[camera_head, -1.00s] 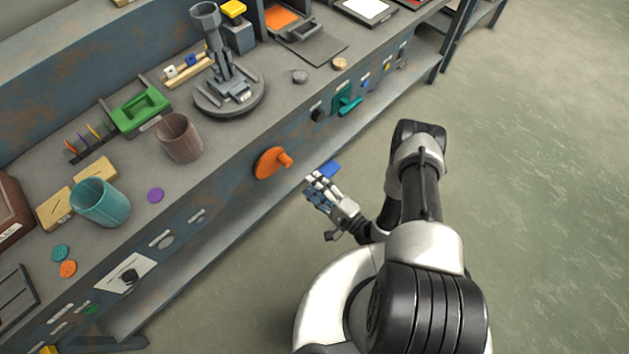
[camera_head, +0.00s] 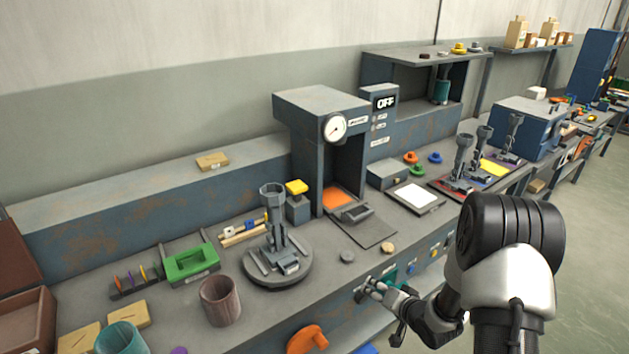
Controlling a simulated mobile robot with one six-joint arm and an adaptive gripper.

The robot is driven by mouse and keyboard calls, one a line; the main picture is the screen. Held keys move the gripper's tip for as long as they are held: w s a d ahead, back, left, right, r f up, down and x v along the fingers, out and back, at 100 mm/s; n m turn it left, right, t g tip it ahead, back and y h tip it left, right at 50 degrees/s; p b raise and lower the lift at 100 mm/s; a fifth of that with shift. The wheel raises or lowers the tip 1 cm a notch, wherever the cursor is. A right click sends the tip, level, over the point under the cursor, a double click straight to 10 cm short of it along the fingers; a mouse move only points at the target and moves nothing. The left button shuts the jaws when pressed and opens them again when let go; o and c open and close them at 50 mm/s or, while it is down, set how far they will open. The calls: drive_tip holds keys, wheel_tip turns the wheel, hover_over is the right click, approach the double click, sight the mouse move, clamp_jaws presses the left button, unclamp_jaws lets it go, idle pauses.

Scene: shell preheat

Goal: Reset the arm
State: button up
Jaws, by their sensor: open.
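My gripper (camera_head: 372,289) is near the lower middle of the head view, by the bench's front edge, in front of the teal handle (camera_head: 391,279) on the front panel. Its fingers are apart and nothing shows between them. Whether it touches the panel cannot be told. My arm (camera_head: 510,265) comes in from the lower right, its black and white links bent, and reaches left to the gripper.
On the bench (camera_head: 225,265) stand a grey round fixture (camera_head: 278,270), a brown cup (camera_head: 220,301), a teal cup (camera_head: 121,340) and a green tray (camera_head: 191,264). An orange handle (camera_head: 307,340) juts from the front. Open floor (camera_head: 595,250) lies right.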

drive_tip(key=s+d+r+n+g+h, duration=0.1)
drive_tip(key=s+d+r+h, duration=0.3)
drive_tip(key=r, duration=0.7)
drive_tip(key=s+a+r+n+g+h, duration=0.1)
drive_tip(key=s+r, duration=0.4)
drive_tip(key=r, duration=0.6)
drive_tip(key=s+a+r+n+g, duration=0.1)
drive_tip(key=s+a+r+g, duration=0.1)
drive_tip(key=s, duration=1.1)
drive_tip(key=s+a+r+n+g+y, duration=0.1)
drive_tip(key=s+a+r, duration=0.4)
drive_tip(key=s, duration=0.8)
drive_tip(key=shift+s+n+g, duration=0.25)
drive_tip(key=shift+n+g, duration=0.15)
drive_tip(key=shift+n, duration=0.2)
